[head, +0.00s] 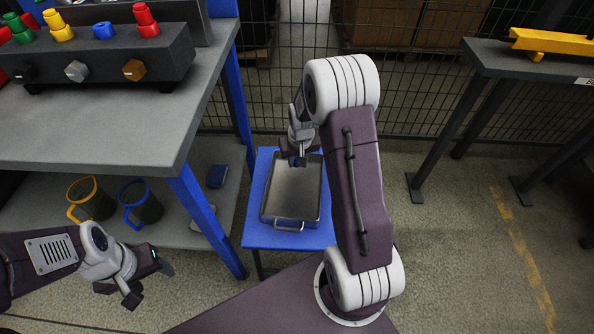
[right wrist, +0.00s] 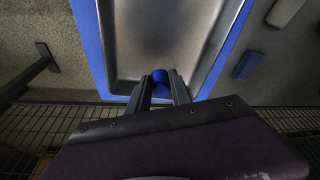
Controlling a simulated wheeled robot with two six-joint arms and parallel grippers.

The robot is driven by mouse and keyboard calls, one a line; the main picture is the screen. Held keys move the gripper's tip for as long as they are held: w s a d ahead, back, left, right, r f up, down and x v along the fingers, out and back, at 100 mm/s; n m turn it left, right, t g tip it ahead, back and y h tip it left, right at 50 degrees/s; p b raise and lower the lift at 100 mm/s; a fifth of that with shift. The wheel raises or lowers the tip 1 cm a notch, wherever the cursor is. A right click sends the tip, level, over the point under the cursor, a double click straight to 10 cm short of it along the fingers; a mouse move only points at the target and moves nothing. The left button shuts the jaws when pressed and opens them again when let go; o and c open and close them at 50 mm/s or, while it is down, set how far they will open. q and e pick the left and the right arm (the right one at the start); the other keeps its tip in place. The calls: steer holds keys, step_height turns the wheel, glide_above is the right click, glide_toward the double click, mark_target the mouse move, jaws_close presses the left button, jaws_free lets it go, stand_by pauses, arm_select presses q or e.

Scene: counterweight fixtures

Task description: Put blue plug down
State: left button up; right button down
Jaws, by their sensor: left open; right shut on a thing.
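My right gripper (head: 298,160) is over the far end of the metal tray (head: 306,208). In the right wrist view its two fingers (right wrist: 160,92) are shut on the blue plug (right wrist: 161,77). In the head view only a small blue bit of the plug (head: 297,163) shows below the fingers. I cannot tell whether the plug touches the tray floor. The tray is otherwise empty. My left gripper (head: 150,282) is open and empty at the lower left.
The tray stands on a small blue table (head: 258,226). Left is a grey workbench (head: 100,125) with a dark fixture (head: 105,62) bearing coloured pieces. Below it are a yellow-rimmed bin (head: 92,203) and a blue-rimmed bin (head: 146,208). A wire fence (head: 420,100) stands behind.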

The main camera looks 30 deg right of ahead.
step_height(320, 180, down, 4)
steer(key=b, duration=0.2)
steer(key=shift+f+b, duration=0.15)
steer(key=shift+b, duration=0.2)
steer(key=shift+r, duration=0.2)
steer(key=shift+f, duration=0.55)
steer(key=c, duration=1.2)
jaws_free()
steer(key=shift+o, duration=0.2)
